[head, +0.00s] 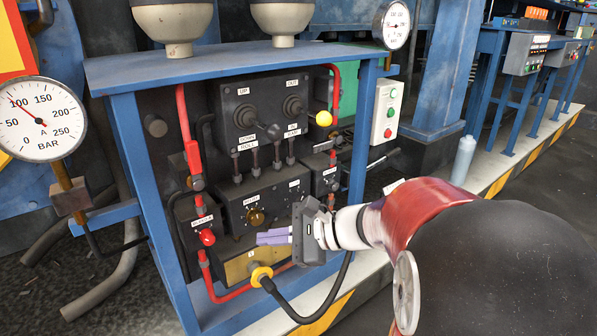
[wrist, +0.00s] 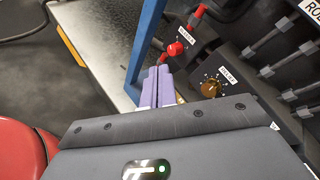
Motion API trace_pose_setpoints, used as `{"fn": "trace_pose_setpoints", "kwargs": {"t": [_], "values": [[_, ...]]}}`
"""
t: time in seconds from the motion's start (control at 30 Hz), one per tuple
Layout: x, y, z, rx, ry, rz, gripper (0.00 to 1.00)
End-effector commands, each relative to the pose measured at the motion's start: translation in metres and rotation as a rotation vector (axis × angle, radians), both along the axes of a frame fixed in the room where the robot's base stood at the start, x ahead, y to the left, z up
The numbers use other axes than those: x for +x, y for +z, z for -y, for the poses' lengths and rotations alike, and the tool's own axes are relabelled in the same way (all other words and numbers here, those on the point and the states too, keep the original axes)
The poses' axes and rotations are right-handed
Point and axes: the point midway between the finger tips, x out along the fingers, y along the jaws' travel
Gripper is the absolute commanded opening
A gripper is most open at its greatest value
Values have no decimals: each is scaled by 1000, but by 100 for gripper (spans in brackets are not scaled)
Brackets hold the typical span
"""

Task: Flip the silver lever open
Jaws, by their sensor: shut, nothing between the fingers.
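My gripper (head: 260,238) is shut and empty, its lavender fingers pointing left in front of the lower part of the control panel. In the wrist view my gripper (wrist: 158,70) points up toward a red knob (wrist: 175,48), with the brass dial (wrist: 211,87) to the right. I cannot tell for sure which part is the silver lever. Several grey metal rods (head: 277,156) stand on the panel under the two upper switches. They also show as rods (wrist: 272,42) at the upper right of the wrist view. My gripper is apart from them.
A blue frame (head: 140,170) surrounds the panel. A red knob (head: 207,237), a brass dial (head: 256,216) and a yellow ball handle (head: 323,118) stick out. A black hose (head: 318,312) loops below my gripper. A pressure gauge (head: 42,119) stands at left. Open floor lies at right.

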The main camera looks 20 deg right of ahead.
Motion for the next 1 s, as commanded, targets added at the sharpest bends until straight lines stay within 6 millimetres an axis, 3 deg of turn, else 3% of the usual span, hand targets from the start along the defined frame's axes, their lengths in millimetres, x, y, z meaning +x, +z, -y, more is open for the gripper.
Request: {"fn": "trace_pose_setpoints", "kwargs": {"t": [0.03, 0.1, 0.2, 0.3, 0.4, 0.53, 0.83, 1.0], "values": [[24, -12, 29, 149, -116, -17, 0], [51, -13, 70, 347, -266, -13, 0], [75, -16, 131, 577, -447, 16, 0], [85, -22, 181, 736, -573, 56, 0], [88, -25, 212, 829, -649, 85, 0], [88, -26, 226, 869, -682, 103, 0], [89, -25, 225, 868, -681, 102, 0], [102, -22, 221, 866, -678, 102, 0]]}}
